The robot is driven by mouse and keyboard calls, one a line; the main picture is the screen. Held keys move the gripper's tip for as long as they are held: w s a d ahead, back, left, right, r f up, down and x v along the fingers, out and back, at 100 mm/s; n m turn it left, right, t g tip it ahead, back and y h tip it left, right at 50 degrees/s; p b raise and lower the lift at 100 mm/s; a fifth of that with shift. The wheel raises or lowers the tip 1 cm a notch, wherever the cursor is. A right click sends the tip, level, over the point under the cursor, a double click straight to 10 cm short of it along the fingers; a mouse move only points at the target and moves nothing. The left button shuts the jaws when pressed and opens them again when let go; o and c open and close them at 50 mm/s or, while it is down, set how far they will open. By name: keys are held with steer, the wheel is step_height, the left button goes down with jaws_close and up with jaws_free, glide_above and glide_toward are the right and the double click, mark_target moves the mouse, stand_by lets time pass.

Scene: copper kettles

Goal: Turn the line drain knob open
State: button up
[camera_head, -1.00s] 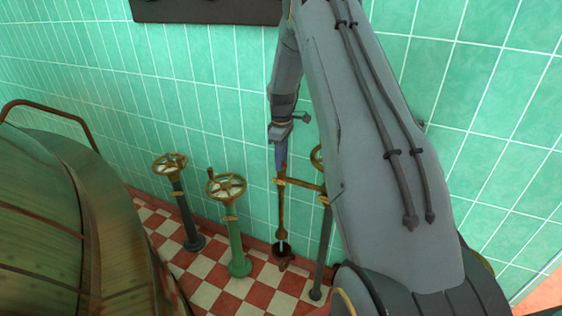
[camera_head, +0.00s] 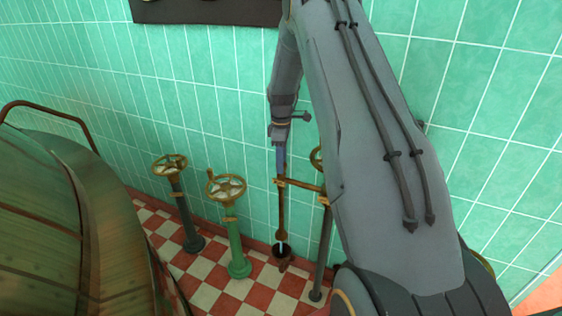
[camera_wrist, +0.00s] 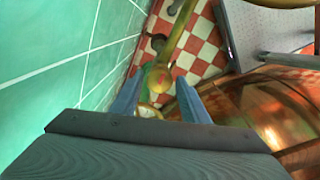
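My gripper (camera_head: 281,172) points down at the wall side, over the top of a thin brass pipe (camera_head: 281,215). In the wrist view my two blue fingers (camera_wrist: 159,78) stand apart. A rounded brass piece (camera_wrist: 158,76), possibly the line drain knob, shows between their tips, with what looks like a narrow gap on each side. Contact cannot be told. The brass pipe runs up and away from it in that view. In the head view my gripper hides the pipe's top, so the knob is not clear there.
A green valve stand with a brass handwheel (camera_head: 226,187) and a dark one (camera_head: 170,165) stand to the left. Another handwheel (camera_head: 316,158) is partly behind my arm. A large copper kettle (camera_head: 70,220) fills the left. The tiled wall (camera_head: 200,90) is close behind.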

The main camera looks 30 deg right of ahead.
steer(key=shift+o, duration=0.6)
steer(key=shift+r, duration=0.25)
step_height(320, 180, up, 7)
steer(key=shift+r+b, duration=0.15)
steer(key=shift+b, duration=0.75)
